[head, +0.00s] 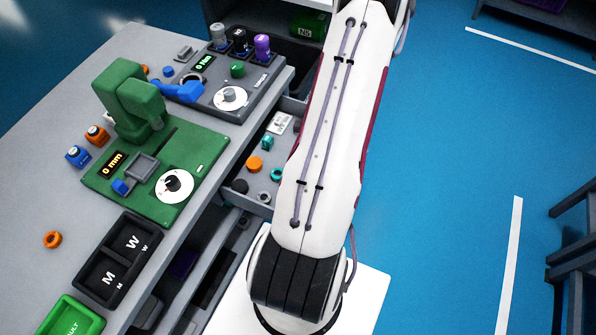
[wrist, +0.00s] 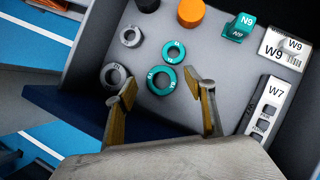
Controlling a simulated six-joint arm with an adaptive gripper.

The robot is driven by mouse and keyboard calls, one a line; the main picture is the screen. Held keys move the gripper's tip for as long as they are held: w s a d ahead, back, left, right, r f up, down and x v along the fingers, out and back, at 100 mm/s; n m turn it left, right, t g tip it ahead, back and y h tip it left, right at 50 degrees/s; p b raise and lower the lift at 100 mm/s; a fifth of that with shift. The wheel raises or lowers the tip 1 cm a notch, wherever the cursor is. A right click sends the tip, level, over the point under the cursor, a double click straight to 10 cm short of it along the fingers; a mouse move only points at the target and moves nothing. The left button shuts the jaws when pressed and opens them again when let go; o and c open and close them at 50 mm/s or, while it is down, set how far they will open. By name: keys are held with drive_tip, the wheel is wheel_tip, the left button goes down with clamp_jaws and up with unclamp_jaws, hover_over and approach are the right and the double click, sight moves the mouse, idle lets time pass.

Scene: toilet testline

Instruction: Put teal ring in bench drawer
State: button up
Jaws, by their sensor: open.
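The bench drawer (wrist: 100,40) is pulled open, its grey floor below my gripper; part of it also shows in the head view (head: 258,208). Two teal rings lie flat close together in the drawer in the wrist view, an upper one (wrist: 182,57) and a lower, larger-looking one (wrist: 171,82). One teal ring (head: 273,174) shows beside my arm in the head view. My gripper (wrist: 165,88) is open, its two fingers apart on either side of the lower ring's near edge; I see no contact. In the head view my arm hides the gripper.
The drawer also holds two grey rings (wrist: 121,37), an orange cylinder (wrist: 191,13), a dark round piece (wrist: 147,4), a teal N9 block (wrist: 238,30) and W9 (wrist: 288,48) and W7 (wrist: 268,105) pieces. On the bench are a green press (head: 130,95) and an orange ring (head: 52,240).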

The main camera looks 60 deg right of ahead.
drive_tip(key=v, duration=1.2)
drive_tip(key=shift+r, duration=0.2)
drive_tip(key=shift+w+a, duration=0.1)
idle(0.5)
drive_tip(key=w+a+r+n+g+h, duration=0.2)
drive_tip(key=w+a+r+n+g, duration=0.1)
drive_tip(key=w+a+r+n, duration=1.15)
drive_tip(key=s+a+r+n+t, duration=0.1)
drive_tip(key=a+r+n, duration=0.3)
drive_tip(key=a, duration=0.3)
drive_tip(key=s+a+r+n+t+h, duration=0.1)
drive_tip(key=a+r+n, duration=0.4)
drive_tip(key=a, duration=0.3)
drive_tip(key=s+a+r+n+t, duration=0.1)
drive_tip(key=a+r+n, duration=0.4)
drive_tip(key=a, duration=0.2)
drive_tip(key=shift+a+n+t, duration=0.3)
drive_tip(key=shift+a+n, duration=0.05)
